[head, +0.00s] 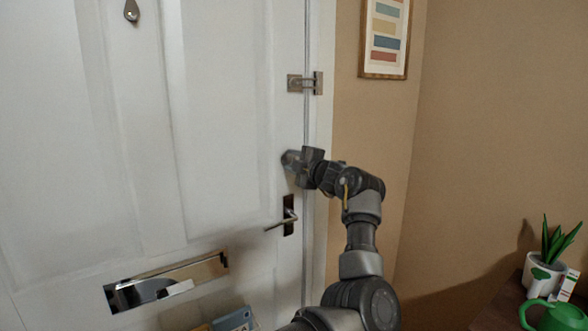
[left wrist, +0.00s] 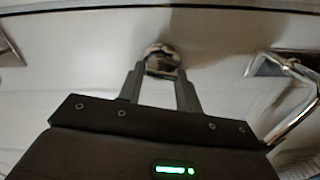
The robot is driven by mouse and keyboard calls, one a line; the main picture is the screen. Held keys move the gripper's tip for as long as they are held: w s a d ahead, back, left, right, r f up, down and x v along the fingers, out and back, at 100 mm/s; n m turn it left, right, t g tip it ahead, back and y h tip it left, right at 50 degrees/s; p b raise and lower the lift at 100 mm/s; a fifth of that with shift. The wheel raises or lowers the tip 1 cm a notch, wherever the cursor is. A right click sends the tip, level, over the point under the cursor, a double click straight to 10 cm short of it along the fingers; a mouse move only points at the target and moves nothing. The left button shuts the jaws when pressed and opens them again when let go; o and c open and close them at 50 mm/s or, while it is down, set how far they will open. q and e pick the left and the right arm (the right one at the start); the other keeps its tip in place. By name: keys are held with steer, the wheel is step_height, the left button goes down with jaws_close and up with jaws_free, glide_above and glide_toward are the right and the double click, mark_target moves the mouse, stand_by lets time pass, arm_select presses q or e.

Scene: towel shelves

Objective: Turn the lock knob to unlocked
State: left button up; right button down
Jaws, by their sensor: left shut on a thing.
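The lock knob (left wrist: 160,57) is a round shiny metal piece on the white door (head: 225,120), near its right edge and above the lever handle (head: 288,215). My left gripper (head: 296,162) is at the knob, and in the head view it covers most of it. In the left wrist view its two fingers (left wrist: 160,78) reach to either side of the knob, shut on it. The knob's turn position cannot be made out. My right gripper is in neither view.
A latch (head: 304,83) sits higher on the door edge. A shiny letter slot (head: 165,283) is low on the door. A framed picture (head: 385,38) hangs on the tan wall. A potted plant (head: 545,268) and a green watering can (head: 550,316) stand at lower right.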

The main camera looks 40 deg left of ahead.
arm_select(q)
steer(key=shift+f+n+b, duration=0.1)
steer(key=shift+n+b, duration=0.45)
steer(key=shift+n, duration=0.65)
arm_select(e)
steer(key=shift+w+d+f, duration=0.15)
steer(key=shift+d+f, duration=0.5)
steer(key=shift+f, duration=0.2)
arm_select(q)
steer(key=shift+b, duration=0.3)
steer(key=o, duration=1)
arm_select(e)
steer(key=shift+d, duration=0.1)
arm_select(q)
steer(key=shift+d, duration=0.1)
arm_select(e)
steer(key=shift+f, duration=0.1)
